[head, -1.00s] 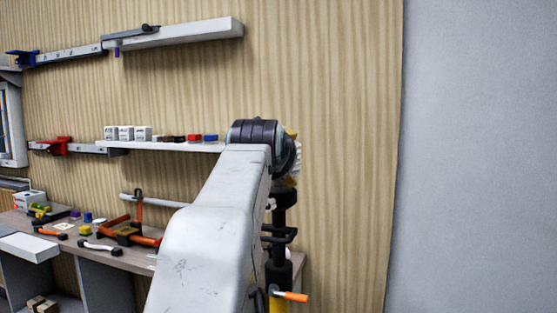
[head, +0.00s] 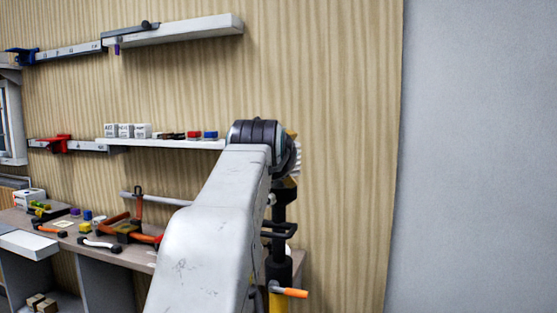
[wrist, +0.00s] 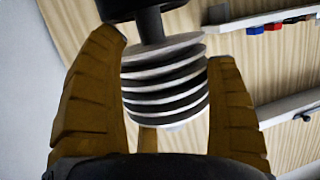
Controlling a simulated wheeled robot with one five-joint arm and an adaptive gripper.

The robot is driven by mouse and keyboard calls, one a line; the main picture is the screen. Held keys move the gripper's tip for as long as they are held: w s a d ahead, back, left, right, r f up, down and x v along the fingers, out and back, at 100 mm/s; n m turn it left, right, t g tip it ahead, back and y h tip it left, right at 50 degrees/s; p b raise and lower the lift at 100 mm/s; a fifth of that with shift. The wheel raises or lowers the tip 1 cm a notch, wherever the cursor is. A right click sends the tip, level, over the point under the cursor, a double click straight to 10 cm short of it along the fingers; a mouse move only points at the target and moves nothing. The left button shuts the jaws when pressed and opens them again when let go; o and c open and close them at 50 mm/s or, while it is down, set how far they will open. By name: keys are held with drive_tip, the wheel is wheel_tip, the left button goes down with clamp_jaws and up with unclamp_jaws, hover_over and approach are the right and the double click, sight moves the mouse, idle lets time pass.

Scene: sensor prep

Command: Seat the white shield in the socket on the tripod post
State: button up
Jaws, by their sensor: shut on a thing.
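The white shield (wrist: 165,78) is a stack of ribbed rings between the two yellow-brown fingers of my gripper (wrist: 166,52) in the wrist view. My gripper is shut on it. A dark stem (wrist: 150,27) and a wider black piece (wrist: 140,8) meet the shield's end at the top of that view; how deep the shield sits cannot be told. In the head view, the black tripod post (head: 279,212) stands under the gripper (head: 291,135), which my arm mostly hides. A white edge of the shield (head: 297,171) shows just above the post.
A wall shelf (head: 180,144) with white boxes and small coloured blocks is left of my arm. A workbench (head: 140,262) with clamps and tools lies lower left. An orange-tipped handle (head: 293,293) sticks out from the tripod. The wall at right is bare.

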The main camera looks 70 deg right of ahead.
drive_tip(key=o, duration=1.1)
drive_tip(key=shift+f, duration=0.1)
drive_tip(key=shift+r, duration=0.2)
drive_tip(key=shift+r+p, duration=3.35)
drive_tip(key=shift+p, duration=0.05)
drive_tip(key=shift+a, duration=0.1)
